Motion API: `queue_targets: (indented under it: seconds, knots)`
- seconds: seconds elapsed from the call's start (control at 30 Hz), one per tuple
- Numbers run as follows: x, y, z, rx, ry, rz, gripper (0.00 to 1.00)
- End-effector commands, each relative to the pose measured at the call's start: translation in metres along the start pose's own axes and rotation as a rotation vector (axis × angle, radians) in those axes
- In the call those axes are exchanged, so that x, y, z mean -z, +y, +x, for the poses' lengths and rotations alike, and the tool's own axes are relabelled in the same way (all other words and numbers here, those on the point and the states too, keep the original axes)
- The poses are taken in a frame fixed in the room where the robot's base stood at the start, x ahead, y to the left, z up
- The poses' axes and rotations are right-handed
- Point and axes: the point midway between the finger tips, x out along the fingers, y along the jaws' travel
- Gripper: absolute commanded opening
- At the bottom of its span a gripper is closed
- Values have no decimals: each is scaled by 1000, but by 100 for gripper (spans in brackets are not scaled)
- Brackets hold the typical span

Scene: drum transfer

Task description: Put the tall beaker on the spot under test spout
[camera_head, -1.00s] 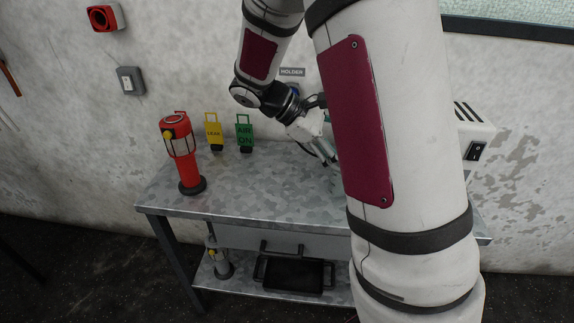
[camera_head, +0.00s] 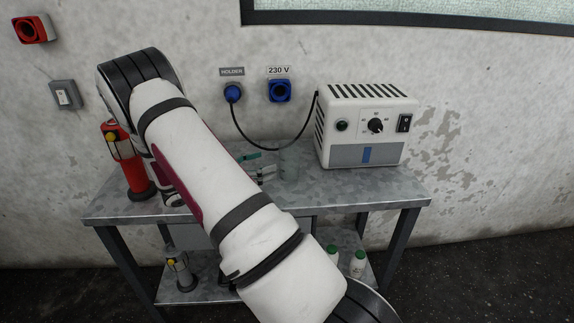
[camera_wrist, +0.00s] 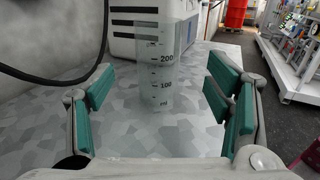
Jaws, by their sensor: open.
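The tall beaker (camera_wrist: 155,72) is clear with dark graduation marks and stands upright on the metal bench. In the wrist view it is ahead of my gripper (camera_wrist: 168,98), roughly between the two green-padded fingers but beyond them. My gripper is open and empty. In the head view the beaker (camera_head: 289,163) stands left of the white device, with the green fingertips (camera_head: 256,162) just to its left; my arm hides the rest of the gripper. I cannot make out the test spout or the spot under it.
A white control box (camera_head: 366,125) with a knob and switch stands right of the beaker. A black cable (camera_head: 247,137) runs from the box to the wall socket. Two small bottles (camera_head: 357,263) sit on the lower shelf.

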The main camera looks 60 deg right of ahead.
Motion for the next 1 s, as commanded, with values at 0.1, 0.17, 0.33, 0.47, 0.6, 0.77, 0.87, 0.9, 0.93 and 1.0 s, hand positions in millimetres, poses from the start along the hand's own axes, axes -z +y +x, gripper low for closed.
queue_targets:
  seconds: [0.1,0.17,0.33,0.47,0.6,0.77,0.87,0.9,0.93,1.0]
  knots:
    - [0,-1,22,3,0,-1,73]
    - [0,0,29,2,1,-1,73]
    - [0,0,40,0,1,0,73]
    - [-3,0,52,3,1,1,73]
    - [-7,2,73,4,1,0,73]
    - [-6,2,89,1,2,0,73]
    - [-6,2,92,0,2,0,73]
    - [-6,2,92,-1,2,0,73]
    - [-6,2,92,-1,2,0,73]
    - [-6,2,92,-1,2,0,73]
